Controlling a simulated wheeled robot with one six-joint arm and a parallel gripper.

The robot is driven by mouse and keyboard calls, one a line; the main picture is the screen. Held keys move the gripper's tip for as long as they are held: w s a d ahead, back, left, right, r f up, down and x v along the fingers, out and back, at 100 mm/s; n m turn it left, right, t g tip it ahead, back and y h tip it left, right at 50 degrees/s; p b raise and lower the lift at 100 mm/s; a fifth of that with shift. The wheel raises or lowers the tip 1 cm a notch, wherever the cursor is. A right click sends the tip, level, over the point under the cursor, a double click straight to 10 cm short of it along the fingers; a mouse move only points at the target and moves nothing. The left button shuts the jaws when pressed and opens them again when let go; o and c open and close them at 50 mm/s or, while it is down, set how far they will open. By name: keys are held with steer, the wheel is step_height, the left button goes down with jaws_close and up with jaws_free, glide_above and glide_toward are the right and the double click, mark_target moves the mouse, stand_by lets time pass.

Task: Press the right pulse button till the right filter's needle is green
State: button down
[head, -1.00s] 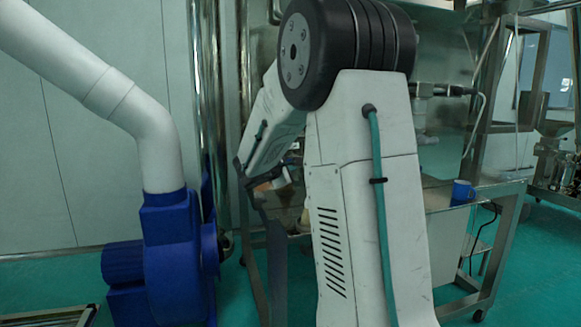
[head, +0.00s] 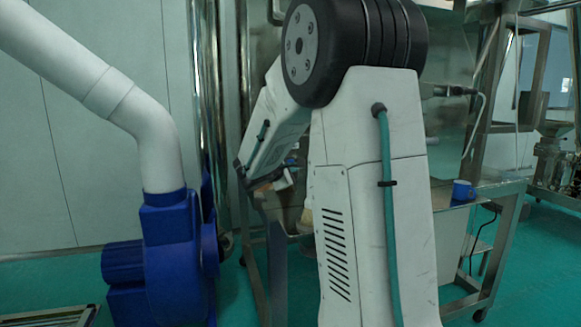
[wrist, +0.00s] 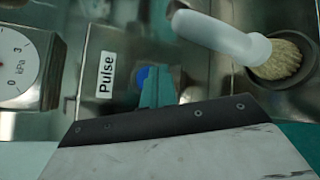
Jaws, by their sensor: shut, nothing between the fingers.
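In the wrist view a blue pulse button (wrist: 142,76) sits on a metal panel next to a white "Pulse" label (wrist: 106,74). The teal fingers of my gripper (wrist: 158,86) are shut and empty, and partly cover the button. I cannot tell whether they touch it. In the head view my arm hides the button and gauge.
A white-handled brush (wrist: 222,36) rests in a dark round holder (wrist: 287,82), right of my fingers. In the head view a blue blower (head: 170,250) with a white pipe (head: 140,110) stands at left. A blue cup (head: 463,190) stands on a metal table (head: 505,190) at right.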

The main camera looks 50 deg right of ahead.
steer(key=s+a, duration=0.1)
steer(key=s, duration=0.1)
steer(key=s+a, duration=0.1)
steer(key=s, duration=0.1)
steer(key=shift+s+a, duration=0.1)
steer(key=shift+a, duration=0.2)
stand_by(0.3)
stand_by(0.8)
steer(key=s+a+f+m+g+y, duration=0.3)
steer(key=s+a+m, duration=0.1)
steer(key=s+a, duration=0.25)
steer(key=s+a+f+m+g+y, duration=0.3)
steer(key=s+a+f+m, duration=0.15)
steer(key=s, duration=0.35)
steer(key=s+a+t+y, duration=0.1)
steer(key=s+a+y, duration=0.3)
steer(key=a, duration=0.9)
steer(key=s+a+t+y, duration=0.2)
steer(key=s+a+y, duration=0.3)
steer(key=a, duration=0.8)
steer(key=shift+s+r+m+t, duration=0.3)
steer(key=shift+s+m, duration=0.05)
steer(key=shift+s, duration=0.45)
